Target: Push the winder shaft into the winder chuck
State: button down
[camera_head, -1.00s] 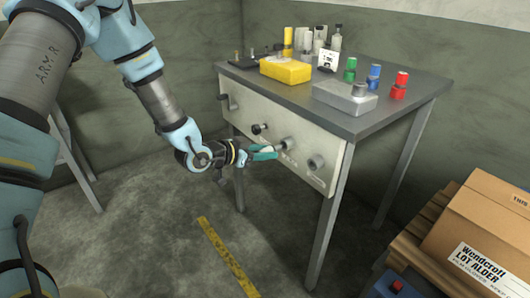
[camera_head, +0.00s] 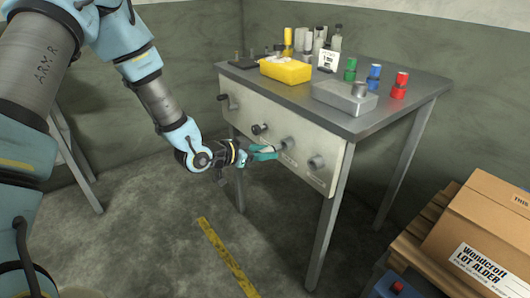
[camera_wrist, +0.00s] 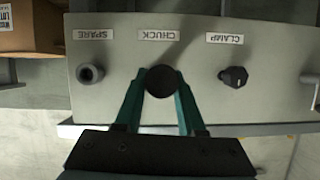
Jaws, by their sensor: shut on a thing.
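My gripper (camera_head: 275,151) has teal fingers and sits in front of the white panel under the table top, close to the chuck (camera_head: 287,143). In the wrist view the fingers are shut on the winder shaft (camera_wrist: 160,82), seen end-on as a dark round shape. The shaft covers the chuck opening in that view, below the upside-down CHUCK label (camera_wrist: 158,35). I cannot tell whether the shaft tip is inside the chuck or just in front of it.
The spare socket (camera_wrist: 90,73) and the dark clamp knob (camera_wrist: 233,76) flank the chuck. A yellow box (camera_head: 286,70), a grey box (camera_head: 345,97) and coloured bottles stand on the table (camera_head: 390,118). A cardboard box (camera_head: 485,235) is at the right.

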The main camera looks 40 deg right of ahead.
aim_at(268, 148)
jog(key=shift+s+d+b, duration=0.1)
jog(key=shift+d+b, duration=0.3)
jog(key=shift+d, duration=1.3)
jog(key=shift+c, duration=2.1)
grip_release()
jog(key=b+v, duration=0.1)
jog(key=v, duration=0.9)
jog(key=shift+a+r, duration=0.2)
jog(key=shift+a, duration=0.1)
